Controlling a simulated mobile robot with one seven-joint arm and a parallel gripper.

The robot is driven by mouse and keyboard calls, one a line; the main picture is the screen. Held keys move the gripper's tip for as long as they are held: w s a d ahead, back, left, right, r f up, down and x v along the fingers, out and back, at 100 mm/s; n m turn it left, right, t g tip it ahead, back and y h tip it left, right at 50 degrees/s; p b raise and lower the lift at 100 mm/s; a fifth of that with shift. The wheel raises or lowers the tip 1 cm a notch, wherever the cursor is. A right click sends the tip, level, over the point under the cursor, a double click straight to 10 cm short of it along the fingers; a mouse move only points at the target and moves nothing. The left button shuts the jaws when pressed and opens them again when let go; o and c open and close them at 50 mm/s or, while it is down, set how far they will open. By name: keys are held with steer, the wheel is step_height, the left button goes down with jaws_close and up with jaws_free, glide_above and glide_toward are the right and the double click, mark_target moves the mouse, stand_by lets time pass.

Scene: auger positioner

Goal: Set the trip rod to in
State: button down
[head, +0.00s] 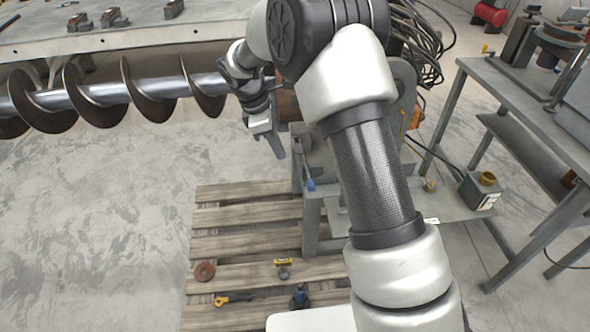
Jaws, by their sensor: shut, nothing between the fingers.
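My gripper (276,149) is in the upper middle of the head view, pointing down and shut, with nothing seen in it. A thin rod with a blue end (310,184) hangs below and to the right of it, at the left side of the grey machine stand (312,215). It may be the trip rod, but I cannot tell for sure. The gripper appears apart from it. How far in or out the rod sits is not clear. My arm hides much of the machine behind it.
A large auger screw (145,88) runs across the upper left, close to my gripper. A grey workbench (520,125) stands at right. The floor at left is clear.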

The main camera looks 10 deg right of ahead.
mark_target(310, 184)
steer(key=w+d+f+n+b, duration=0.1)
steer(key=d+f+b, duration=0.3)
steer(key=f, duration=1)
steer(key=shift+d+f, duration=0.4)
steer(key=shift+d, duration=0.7)
steer(key=shift+w, duration=0.1)
